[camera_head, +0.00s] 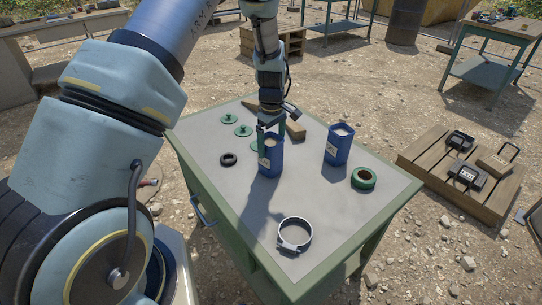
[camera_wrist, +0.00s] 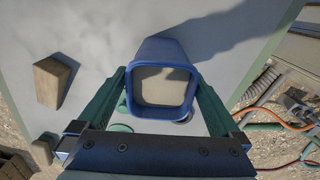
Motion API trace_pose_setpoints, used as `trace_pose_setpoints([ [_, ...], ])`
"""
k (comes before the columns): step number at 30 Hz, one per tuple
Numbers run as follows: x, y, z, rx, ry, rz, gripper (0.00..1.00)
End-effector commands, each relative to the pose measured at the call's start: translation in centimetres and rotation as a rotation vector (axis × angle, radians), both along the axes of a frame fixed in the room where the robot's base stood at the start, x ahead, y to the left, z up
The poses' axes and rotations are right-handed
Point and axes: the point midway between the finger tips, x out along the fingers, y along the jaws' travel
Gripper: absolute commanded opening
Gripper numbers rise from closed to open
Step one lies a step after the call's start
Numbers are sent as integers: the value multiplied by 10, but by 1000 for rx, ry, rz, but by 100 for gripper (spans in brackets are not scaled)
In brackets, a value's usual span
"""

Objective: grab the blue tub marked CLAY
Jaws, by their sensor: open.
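Two blue tubs filled with grey-brown matter stand upright on the grey-topped green workbench (camera_head: 335,205). The nearer tub (camera_head: 270,165) is directly below my gripper (camera_head: 271,138). The other tub (camera_head: 338,148) stands to its right, apart from the gripper. Both carry pale labels, but I cannot read which says CLAY. In the wrist view, the nearer tub (camera_wrist: 162,50) is between the two green fingers of my open gripper (camera_wrist: 162,77), its open top facing the camera. I cannot tell whether either finger touches it.
Green knobbed lids (camera_head: 229,119) and a black ring (camera_head: 228,159) lie left of the nearer tub. A wooden block (camera_head: 296,129) is behind it. A green ring (camera_head: 364,178) and metal clamp ring (camera_head: 294,235) lie nearer the bench front. A wooden pallet (camera_head: 470,205) is at right.

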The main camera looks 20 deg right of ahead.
Motion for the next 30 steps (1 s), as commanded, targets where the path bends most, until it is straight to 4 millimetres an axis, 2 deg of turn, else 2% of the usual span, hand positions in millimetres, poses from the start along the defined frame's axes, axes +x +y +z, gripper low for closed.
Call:
trace_pose_setpoints([
  [12,2,2,-44,0,1,0,100],
  [21,3,1,-51,0,0,0,100],
  [23,3,1,-51,0,0,0,96],
  [30,3,2,-50,0,0,0,68],
])
